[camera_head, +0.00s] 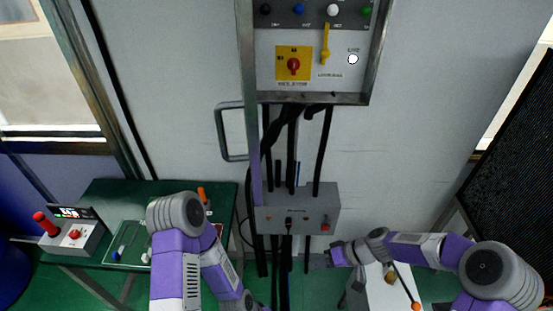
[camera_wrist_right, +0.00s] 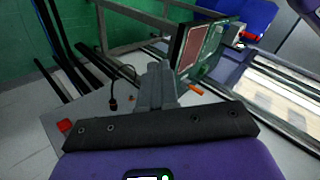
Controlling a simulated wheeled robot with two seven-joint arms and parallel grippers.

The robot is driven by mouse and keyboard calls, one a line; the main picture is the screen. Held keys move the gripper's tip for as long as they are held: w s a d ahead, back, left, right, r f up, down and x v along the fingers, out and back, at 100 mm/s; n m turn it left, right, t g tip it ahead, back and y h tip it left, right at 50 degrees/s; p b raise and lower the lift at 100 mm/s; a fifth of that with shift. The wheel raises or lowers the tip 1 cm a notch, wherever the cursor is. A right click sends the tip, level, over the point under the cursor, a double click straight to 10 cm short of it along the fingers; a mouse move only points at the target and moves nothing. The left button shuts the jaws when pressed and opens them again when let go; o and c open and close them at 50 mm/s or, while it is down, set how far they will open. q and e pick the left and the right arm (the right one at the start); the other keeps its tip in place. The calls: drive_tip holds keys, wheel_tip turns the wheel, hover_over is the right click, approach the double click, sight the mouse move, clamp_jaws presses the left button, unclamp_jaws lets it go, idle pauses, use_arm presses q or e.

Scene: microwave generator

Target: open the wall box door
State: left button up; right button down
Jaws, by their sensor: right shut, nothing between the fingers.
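The wall box (camera_head: 309,98) hangs at the top middle of the head view, its panel of knobs and switches showing. Its door (camera_head: 248,90) appears as a narrow grey strip, seen nearly edge-on at the box's left side, standing out from the wall. The door handle (camera_head: 222,135) is a grey bar on the strip's left. My right gripper (camera_head: 318,261) is low, below the box and apart from door and handle. Its fingers (camera_wrist_right: 156,85) are together and empty in the right wrist view. My left arm points down at the bottom; its gripper is not visible.
A smaller grey box (camera_head: 298,209) with cables hangs below, close to my right gripper. A green table (camera_head: 105,190) with a control unit (camera_head: 72,232) stands at left. A white table (camera_head: 385,292) is under my right arm. A dark mesh panel (camera_head: 515,150) stands at right.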

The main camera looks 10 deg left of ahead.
wheel_tip(320, 180, up, 40)
drive_tip(key=w+n+g+y+p, duration=0.4)
drive_tip(key=n+y, duration=0.3)
drive_tip(key=n, duration=1)
drive_tip(key=s+a+g+p, duration=0.1)
drive_tip(key=s+a+p, duration=0.2)
drive_tip(key=a, duration=0.9)
drive_tip(key=s, duration=0.3)
drive_tip(key=shift+a+f+m, duration=0.15)
drive_tip(key=shift+f+m, duration=0.05)
drive_tip(key=shift+m, duration=0.1)
drive_tip(key=shift+s, duration=0.1)
drive_tip(key=s+a+m+t+b, duration=0.1)
drive_tip(key=s+a+b, duration=0.2)
drive_tip(key=a+b, duration=0.3)
drive_tip(key=b, duration=0.4)
drive_tip(key=shift+a+t+y, duration=0.3)
drive_tip(key=shift+t+y, duration=0.1)
drive_tip(key=shift+w, duration=0.1)
